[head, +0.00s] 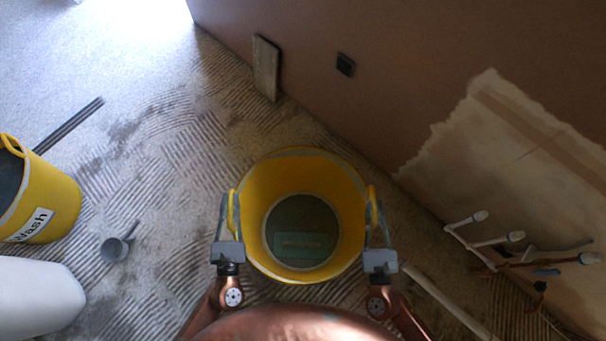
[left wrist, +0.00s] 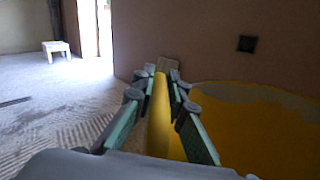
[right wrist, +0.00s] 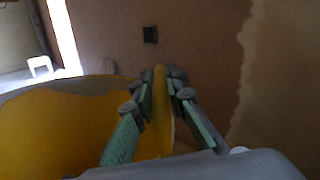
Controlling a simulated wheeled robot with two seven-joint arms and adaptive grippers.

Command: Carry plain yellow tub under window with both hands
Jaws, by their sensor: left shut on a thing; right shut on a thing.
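The plain yellow tub (head: 340,183) is in front of me in the middle of the head view, seen from above, with a greenish flat thing (head: 302,243) at its bottom. My left gripper (head: 231,212) is shut on the tub's left handle, which shows between the fingers (left wrist: 158,105) in the left wrist view. My right gripper (head: 374,214) is shut on the right handle, also between the fingers (right wrist: 157,100) in the right wrist view. The tub looks about level. I cannot tell whether its base touches the floor. No window shows in the head view.
A yellow tub labelled "Wash" (head: 62,193) stands at the left, near a grey scoop (head: 114,248) and a white container (head: 35,297). A board (head: 266,68) leans on the wall. White pipes (head: 480,240) stick out at the right. A white stool (left wrist: 56,49) stands far off.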

